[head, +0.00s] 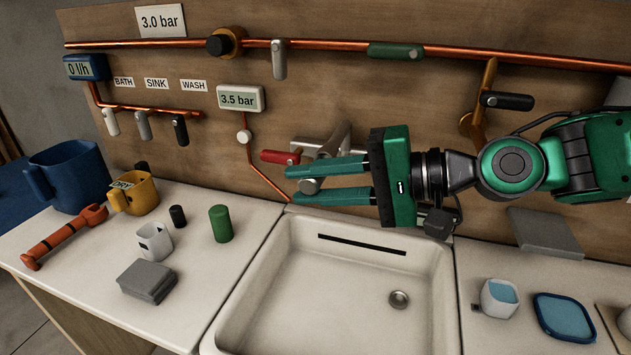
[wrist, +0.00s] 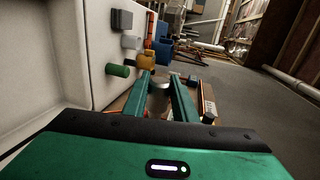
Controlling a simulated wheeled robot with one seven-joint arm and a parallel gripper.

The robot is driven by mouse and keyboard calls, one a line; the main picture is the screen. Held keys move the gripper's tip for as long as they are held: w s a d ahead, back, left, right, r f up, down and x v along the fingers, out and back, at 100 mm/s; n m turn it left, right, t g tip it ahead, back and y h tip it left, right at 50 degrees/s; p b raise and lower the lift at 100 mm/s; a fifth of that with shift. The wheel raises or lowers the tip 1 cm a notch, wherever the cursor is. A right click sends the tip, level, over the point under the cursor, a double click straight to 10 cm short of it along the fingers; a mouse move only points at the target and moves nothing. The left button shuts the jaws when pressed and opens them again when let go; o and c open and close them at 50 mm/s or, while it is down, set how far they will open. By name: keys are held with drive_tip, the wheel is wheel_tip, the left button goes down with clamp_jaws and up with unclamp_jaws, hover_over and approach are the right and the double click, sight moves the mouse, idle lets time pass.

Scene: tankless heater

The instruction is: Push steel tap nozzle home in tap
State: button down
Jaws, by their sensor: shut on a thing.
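The grey steel tap (head: 338,142) is fixed to the wooden wall panel above the sink, with a red lever (head: 280,157) at its left. My gripper (head: 290,185) reaches in from the right, its two green fingers just below the tap body. The fingers are shut on the steel tap nozzle (head: 309,186), a short grey cylinder under the tap's outlet. In the wrist view, the nozzle (wrist: 160,96) shows between the fingers. The fingers hide part of the nozzle and outlet, so I cannot tell whether any gap is left between nozzle and tap.
The white sink basin (head: 300,310) lies below. On the left counter stand a green cylinder (head: 220,223), a white cup (head: 155,241), a grey block (head: 147,281), a yellow mug (head: 138,194) and an orange wrench (head: 63,237). Copper pipe (head: 350,47) runs along the panel above.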

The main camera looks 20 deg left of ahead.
drive_tip(key=shift+w+a, duration=0.2)
drive_tip(key=shift+w, duration=1.35)
drive_tip(key=c, duration=1.4)
unclamp_jaws()
drive_tip(key=shift+o, duration=0.2)
drive_tip(key=shift+d, duration=0.1)
drive_tip(key=v, duration=1)
drive_tip(key=shift+d, duration=0.3)
